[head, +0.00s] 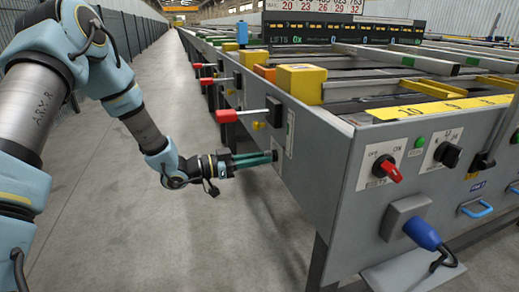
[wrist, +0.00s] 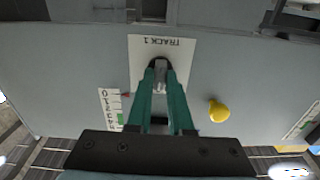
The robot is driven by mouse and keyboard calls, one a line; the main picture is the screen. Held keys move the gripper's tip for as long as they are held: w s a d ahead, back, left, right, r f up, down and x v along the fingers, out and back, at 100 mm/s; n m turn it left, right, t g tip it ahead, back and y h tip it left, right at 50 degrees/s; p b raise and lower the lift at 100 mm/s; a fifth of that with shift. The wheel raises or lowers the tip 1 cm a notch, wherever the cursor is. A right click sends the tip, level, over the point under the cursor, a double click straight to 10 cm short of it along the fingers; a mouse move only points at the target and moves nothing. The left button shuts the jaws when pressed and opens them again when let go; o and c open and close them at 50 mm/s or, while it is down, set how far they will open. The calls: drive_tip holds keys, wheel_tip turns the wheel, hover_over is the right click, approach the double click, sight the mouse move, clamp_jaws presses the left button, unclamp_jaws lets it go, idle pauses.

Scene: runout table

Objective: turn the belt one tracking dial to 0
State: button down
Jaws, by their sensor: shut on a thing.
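The belt one tracking dial (wrist: 160,66) is a small dark and grey knob on a white plate (wrist: 143,46) lettered TRACK 1, upside down in the wrist view. My gripper (wrist: 160,78) has its two teal fingers closed on the dial. In the head view my gripper (head: 270,158) reaches the machine's grey side panel, and its fingers mostly hide the dial. A white scale (wrist: 109,106) with numbers stands beside the plate. A small red pointer (wrist: 126,95) sits at its edge, apart from the green mark (wrist: 121,118). The exact reading is too small to tell.
A yellow knob (wrist: 218,110) is close to my fingers. A red-handled lever (head: 228,116) sticks out above my gripper. A red switch (head: 387,169) and a blue plug (head: 424,234) are on the end panel. The aisle floor (head: 200,230) is clear.

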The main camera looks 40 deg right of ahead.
idle(0.3)
drive_tip(key=c, duration=0.8)
unclamp_jaws()
drive_tip(key=p+v, duration=0.1)
drive_tip(key=v, duration=0.9)
drive_tip(key=shift+w+a+p, duration=0.15)
drive_tip(key=shift+a+p, duration=0.15)
drive_tip(key=shift+a, duration=0.1)
drive_tip(key=shift+w, duration=0.1)
